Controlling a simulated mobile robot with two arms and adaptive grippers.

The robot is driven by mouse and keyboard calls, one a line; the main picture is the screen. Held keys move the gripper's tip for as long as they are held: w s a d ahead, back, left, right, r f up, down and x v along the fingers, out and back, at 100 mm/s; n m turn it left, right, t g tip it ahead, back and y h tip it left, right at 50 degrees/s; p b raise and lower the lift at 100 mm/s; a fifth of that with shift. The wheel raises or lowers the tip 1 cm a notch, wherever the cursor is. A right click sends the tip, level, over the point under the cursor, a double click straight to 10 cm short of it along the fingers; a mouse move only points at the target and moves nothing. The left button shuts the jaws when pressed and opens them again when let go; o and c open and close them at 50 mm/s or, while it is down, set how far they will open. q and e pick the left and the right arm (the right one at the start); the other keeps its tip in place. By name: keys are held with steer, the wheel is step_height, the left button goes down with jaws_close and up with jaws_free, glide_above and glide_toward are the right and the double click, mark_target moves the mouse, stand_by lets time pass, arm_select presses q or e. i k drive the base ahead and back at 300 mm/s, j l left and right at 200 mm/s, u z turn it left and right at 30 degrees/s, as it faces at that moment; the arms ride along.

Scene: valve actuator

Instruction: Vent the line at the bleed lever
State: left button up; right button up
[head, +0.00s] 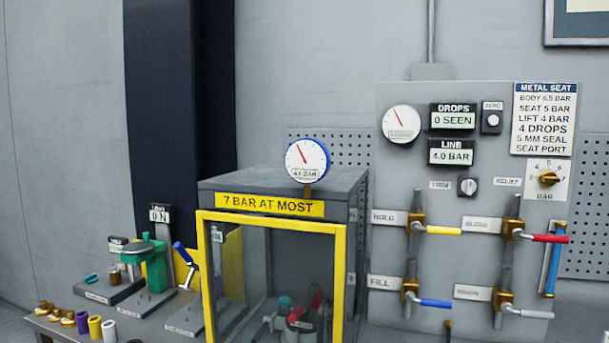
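The bleed lever (550,238) has a red grip and sits on a brass valve at the right of the grey wall panel. Its grip points to the right, roughly level, beside a label reading BLEED (482,224). The LINE display (450,152) reads 4.0 BAR. The round gauge (307,160) on top of the test cabinet has a red needle and a small readout that looks like 4.0 BAR. The DROPS display (452,117) reads 0 SEEN. Neither of my grippers is in view.
Yellow (443,230), blue (435,302) and white (537,314) levers sit around the bleed lever. A blue tube (551,268) stands just right and below. The yellow-framed cabinet (341,275) holds a partly hidden assembly. Benches with fixtures (155,265) stand at left.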

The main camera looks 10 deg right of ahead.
mark_target(519, 233)
steer(key=z, duration=1.65)
